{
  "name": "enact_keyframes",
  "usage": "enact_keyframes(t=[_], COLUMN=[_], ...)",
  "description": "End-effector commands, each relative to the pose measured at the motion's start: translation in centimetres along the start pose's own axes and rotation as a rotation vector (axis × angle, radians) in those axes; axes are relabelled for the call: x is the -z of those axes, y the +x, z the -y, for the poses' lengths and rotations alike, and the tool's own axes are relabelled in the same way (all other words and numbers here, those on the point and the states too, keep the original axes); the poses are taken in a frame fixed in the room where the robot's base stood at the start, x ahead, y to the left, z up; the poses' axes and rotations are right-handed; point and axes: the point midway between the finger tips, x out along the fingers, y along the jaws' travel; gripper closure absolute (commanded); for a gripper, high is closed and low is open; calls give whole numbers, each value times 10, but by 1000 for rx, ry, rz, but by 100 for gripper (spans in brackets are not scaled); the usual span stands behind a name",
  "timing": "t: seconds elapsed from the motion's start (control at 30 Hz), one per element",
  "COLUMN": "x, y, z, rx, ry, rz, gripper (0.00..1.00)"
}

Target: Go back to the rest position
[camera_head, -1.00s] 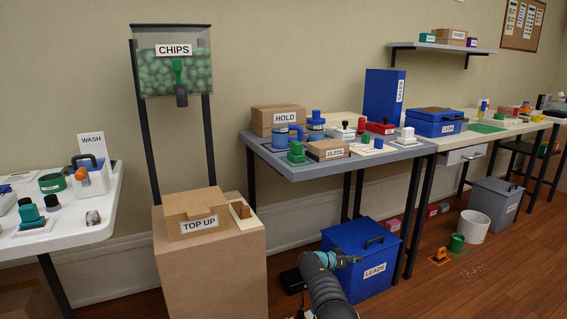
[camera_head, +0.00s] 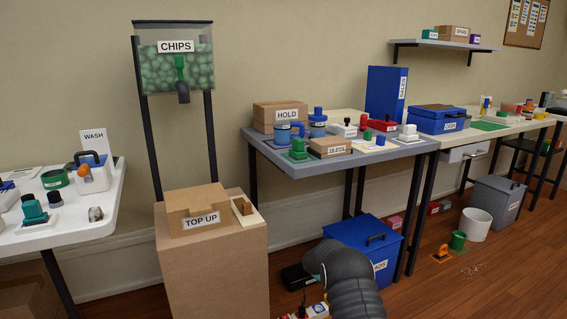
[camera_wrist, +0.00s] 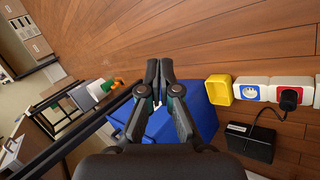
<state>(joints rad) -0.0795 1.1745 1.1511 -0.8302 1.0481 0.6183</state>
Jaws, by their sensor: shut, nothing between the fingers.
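My gripper (camera_wrist: 160,68) shows in the wrist view with its two dark fingers together and nothing between them. It hangs in the air over the wooden floor, with the blue bin (camera_wrist: 205,122) behind and below it. In the head view my dark arm is bent at the lower middle, in front of the blue LEADS bin (camera_head: 360,240). The fingers are not clearly visible there.
The grey table (camera_head: 330,165) with the HOLD box (camera_head: 281,116) stands behind my arm. The TOP UP stand (camera_head: 215,265) is to its left. A power strip (camera_wrist: 260,92) and a black box (camera_wrist: 250,141) lie on the floor. Open floor shows at right.

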Motion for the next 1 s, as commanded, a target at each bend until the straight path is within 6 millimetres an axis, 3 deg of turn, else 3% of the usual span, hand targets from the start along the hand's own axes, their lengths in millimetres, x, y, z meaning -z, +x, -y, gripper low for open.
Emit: enact_keyframes(t=[0.03,0.5,1.0], x=[-10,-116,-249], y=[-16,-136,-241], z=[-9,-67,-118], rx=[31,296,515], ry=[-20,-146,-143], rz=[13,61,-6], gripper=[100,100,100])
